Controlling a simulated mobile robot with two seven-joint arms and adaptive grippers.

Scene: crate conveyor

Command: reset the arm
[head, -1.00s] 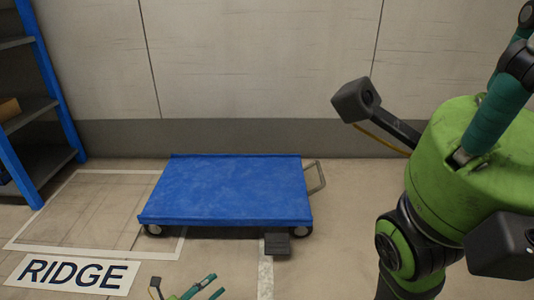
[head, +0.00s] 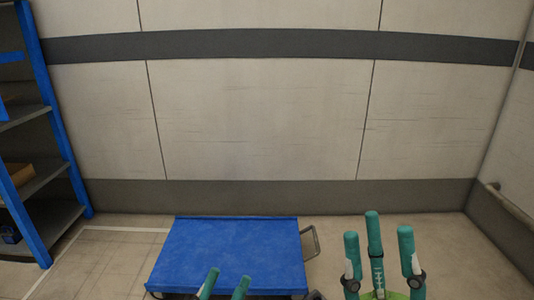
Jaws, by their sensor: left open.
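My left gripper (head: 228,277) shows at the bottom edge of the head view. Two teal fingers point up and stand apart in front of the blue cart, with nothing visible between them; its palm is cut off below the frame. My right gripper (head: 378,232) is at the lower right, to the right of the cart. Its three teal fingers point up, spread apart and empty, above a green palm. The rest of both arms is out of view.
A flat blue cart (head: 225,245) with a grey handle (head: 309,243) stands on the floor before the panelled wall (head: 260,120). A blue-framed shelf (head: 60,135) holding a cardboard box (head: 16,178) is at the left. Floor at the right is clear.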

